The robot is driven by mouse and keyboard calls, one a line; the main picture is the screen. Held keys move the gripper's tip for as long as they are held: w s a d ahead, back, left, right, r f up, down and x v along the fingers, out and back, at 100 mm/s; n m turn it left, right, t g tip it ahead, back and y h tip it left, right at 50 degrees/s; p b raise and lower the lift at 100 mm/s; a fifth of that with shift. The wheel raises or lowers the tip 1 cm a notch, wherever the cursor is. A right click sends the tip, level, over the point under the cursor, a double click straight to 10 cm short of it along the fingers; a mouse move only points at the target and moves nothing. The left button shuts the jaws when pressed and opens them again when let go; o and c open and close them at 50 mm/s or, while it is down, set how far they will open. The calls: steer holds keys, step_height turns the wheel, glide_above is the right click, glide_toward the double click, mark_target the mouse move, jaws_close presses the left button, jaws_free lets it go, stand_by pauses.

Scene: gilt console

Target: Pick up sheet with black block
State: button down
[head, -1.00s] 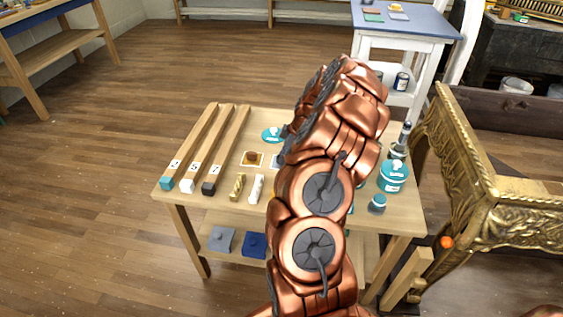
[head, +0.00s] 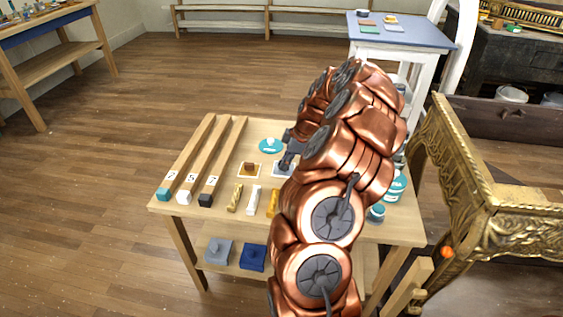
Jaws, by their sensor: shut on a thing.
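My gripper (head: 286,162) is at the tabletop, its dark fingers shut at a small pale sheet (head: 279,173), the sheet with black block. The dark block is hard to tell from the dark fingers, and my copper arm hides the sheet's right side. The sheet appears to be at table level; I cannot tell whether it is lifted. A similar pale sheet with a brown block (head: 248,168) lies just to its left.
On the wooden table (head: 222,226) are three long bars with teal, white and black ends, a teal round lid (head: 270,146), and gold and white pieces (head: 253,200). Teal-labelled jars (head: 396,188) stand right. A gilt console (head: 480,215) stands close at the right.

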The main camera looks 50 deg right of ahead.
steer(key=s+a, duration=0.1)
steer(key=s, duration=0.3)
steer(key=s+a+b, duration=0.1)
steer(key=s, duration=0.3)
steer(key=s+r, duration=0.1)
steer(key=s, duration=0.4)
steer(key=shift+s+a+r, duration=0.1)
steer(key=shift+a, duration=0.3)
steer(key=c, duration=1.7)
jaws_free()
jaws_close()
